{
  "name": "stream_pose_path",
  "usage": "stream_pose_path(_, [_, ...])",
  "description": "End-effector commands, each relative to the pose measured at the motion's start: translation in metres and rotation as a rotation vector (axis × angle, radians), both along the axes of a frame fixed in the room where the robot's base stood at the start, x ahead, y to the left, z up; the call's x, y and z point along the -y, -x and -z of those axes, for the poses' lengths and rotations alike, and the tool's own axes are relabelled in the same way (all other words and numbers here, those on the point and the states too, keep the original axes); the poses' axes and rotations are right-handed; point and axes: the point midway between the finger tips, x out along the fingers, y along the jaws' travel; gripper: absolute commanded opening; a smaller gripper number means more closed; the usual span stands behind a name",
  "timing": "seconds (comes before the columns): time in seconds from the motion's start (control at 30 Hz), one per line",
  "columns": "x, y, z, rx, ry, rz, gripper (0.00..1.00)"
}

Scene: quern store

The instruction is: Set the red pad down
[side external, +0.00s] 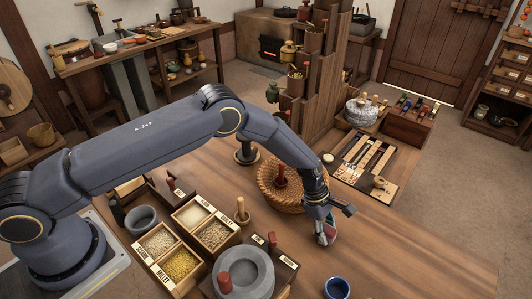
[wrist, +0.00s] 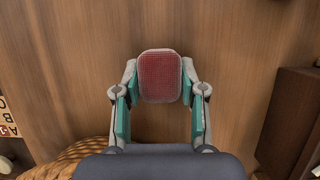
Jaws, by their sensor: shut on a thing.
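The red pad (wrist: 160,78) has a rounded rectangular red face with a fine grid texture and a pale grey rim. In the wrist view it sits between the two fingertips of my gripper (wrist: 160,90), which is shut on it. In the side view my gripper (side external: 328,219) points down over the bare wooden table (side external: 420,225), right of the wicker basket. There the pad is small and mostly hidden by the fingers. I cannot tell whether its underside touches the table.
The wicker basket (side external: 265,199) stands close to my gripper's left. A blue cup (side external: 337,288) and a grey stone quern (side external: 259,281) are nearer the front. A dark board with lettered tiles (side external: 365,165) lies behind. The table right of my gripper is clear.

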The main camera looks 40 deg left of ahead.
Motion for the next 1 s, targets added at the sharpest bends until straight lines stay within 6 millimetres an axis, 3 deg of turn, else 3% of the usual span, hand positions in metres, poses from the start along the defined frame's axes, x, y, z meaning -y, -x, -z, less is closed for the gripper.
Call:
stream_pose_path(0.17, [0.000,0.000,0.003,-0.001,0.000,0.000,0.09])
stream_pose_path(0.2, [0.000,0.000,0.003,-0.001,0.000,0.000,0.45])
stream_pose_path(0.4, [0.000,0.000,0.003,-0.001,0.000,0.000,0.66])
stream_pose_path(0.77, [0.000,0.000,-0.002,0.000,0.000,0.000,0.66])
stream_pose_path(1.0, [-0.016,-0.001,-0.042,0.003,0.000,0.000,0.66])
